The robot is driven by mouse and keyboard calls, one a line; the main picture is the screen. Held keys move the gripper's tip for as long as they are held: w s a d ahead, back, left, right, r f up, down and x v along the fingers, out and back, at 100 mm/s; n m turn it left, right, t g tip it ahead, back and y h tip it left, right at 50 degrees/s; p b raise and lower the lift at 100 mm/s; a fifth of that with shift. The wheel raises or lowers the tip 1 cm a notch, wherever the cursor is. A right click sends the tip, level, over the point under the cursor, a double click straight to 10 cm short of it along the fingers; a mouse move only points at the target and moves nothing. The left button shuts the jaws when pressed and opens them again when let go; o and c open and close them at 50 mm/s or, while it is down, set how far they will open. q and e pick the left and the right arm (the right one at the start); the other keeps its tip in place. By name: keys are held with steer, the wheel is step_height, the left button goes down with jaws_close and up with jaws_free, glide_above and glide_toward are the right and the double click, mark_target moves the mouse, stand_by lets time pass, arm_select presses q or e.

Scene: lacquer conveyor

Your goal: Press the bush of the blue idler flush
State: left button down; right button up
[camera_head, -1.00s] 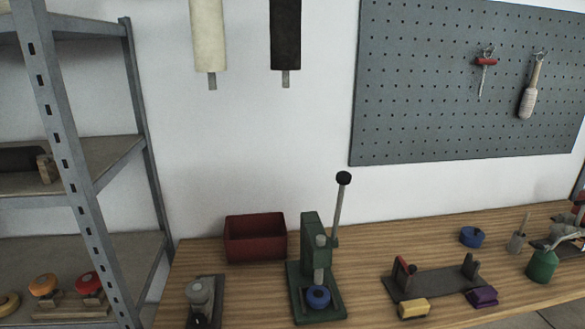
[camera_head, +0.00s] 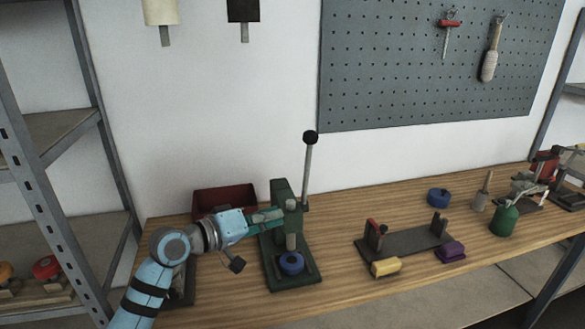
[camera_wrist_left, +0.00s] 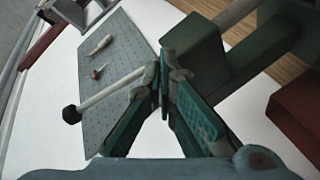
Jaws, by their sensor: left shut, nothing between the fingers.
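The green arbor press (camera_head: 282,190) stands on the bench with its lever (camera_head: 307,172) raised, nearly upright, topped by a black knob (camera_head: 310,137). A blue idler (camera_head: 291,263) sits on the press base under the grey ram (camera_head: 291,241); whether its bush is flush is too small to tell. My left gripper (camera_head: 281,214) is shut and empty beside the press head, below the lever. In the left wrist view the shut fingertips (camera_wrist_left: 163,78) are in front of the lever, whose knob (camera_wrist_left: 72,115) is off to the left. My right gripper is not in view.
A red bin (camera_head: 224,196) stands behind my left arm. Bare bench lies between press and stand.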

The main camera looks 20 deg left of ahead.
arm_select(q)
steer(key=w+a+r+n+t+h, duration=0.1)
steer(key=w+a+r+n+t, duration=0.15)
steer(key=r, duration=0.65)
steer(key=w+a+r+n+t+h, duration=0.1)
steer(key=a+r+t, duration=0.15)
steer(key=r, duration=0.65)
steer(key=w+d+g+p, duration=0.1)
steer(key=w+d+p, duration=0.2)
steer(key=w+d, duration=0.2)
steer(key=shift+d+p, duration=0.35)
steer(key=shift+d, duration=0.65)
